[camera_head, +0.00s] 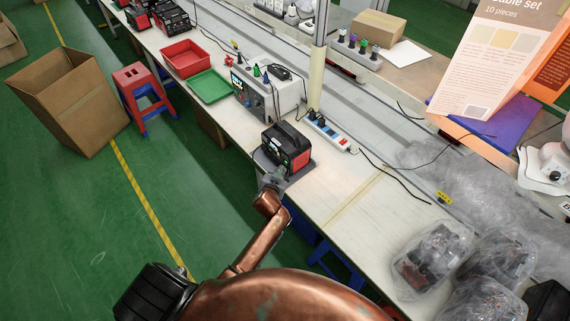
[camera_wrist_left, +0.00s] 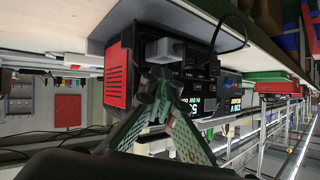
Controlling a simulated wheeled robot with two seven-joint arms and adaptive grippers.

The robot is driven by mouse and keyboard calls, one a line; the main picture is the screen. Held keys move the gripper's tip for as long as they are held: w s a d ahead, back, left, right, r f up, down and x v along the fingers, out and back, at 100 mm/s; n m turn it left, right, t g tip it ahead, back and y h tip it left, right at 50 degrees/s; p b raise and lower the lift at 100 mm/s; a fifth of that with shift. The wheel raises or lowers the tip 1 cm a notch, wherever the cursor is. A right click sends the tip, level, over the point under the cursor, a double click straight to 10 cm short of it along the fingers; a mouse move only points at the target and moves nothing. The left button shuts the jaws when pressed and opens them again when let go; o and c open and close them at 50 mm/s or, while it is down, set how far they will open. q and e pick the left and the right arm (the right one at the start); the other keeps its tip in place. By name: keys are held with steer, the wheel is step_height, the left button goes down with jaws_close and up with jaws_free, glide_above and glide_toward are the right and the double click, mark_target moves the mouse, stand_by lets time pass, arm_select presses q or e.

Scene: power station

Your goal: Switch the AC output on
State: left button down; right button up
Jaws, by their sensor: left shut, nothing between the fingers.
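The power station (camera_head: 287,147), a black box with red sides and a handle on top, stands on a grey pad near the bench's front edge. In the left wrist view the power station (camera_wrist_left: 118,75) appears turned over, with a lit display (camera_wrist_left: 193,106) and a grey plug (camera_wrist_left: 165,49) with a black cable at its front. My left gripper (camera_head: 274,181) is in front of it. Its fingers (camera_wrist_left: 158,82) are shut and empty, with the tips close to the front panel; I cannot tell whether they touch. The AC output switch cannot be made out. My right gripper is not in view.
A power strip (camera_head: 328,132) with cables lies behind the power station. A grey device (camera_head: 268,89) stands beyond it, with green (camera_head: 209,86) and red (camera_head: 187,58) trays further along. The bench to the right is clear up to bagged items (camera_head: 435,256).

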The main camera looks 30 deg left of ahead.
arm_select(q)
steer(key=shift+s, duration=0.1)
steer(key=s+p, duration=0.1)
steer(key=s+a+p, duration=0.1)
steer(key=s, duration=0.1)
steer(key=s+a+p, duration=0.1)
steer(key=s, duration=0.1)
steer(key=shift+s+a, duration=0.15)
steer(key=shift+s, duration=0.05)
steer(key=shift+f, duration=0.1)
stand_by(0.8)
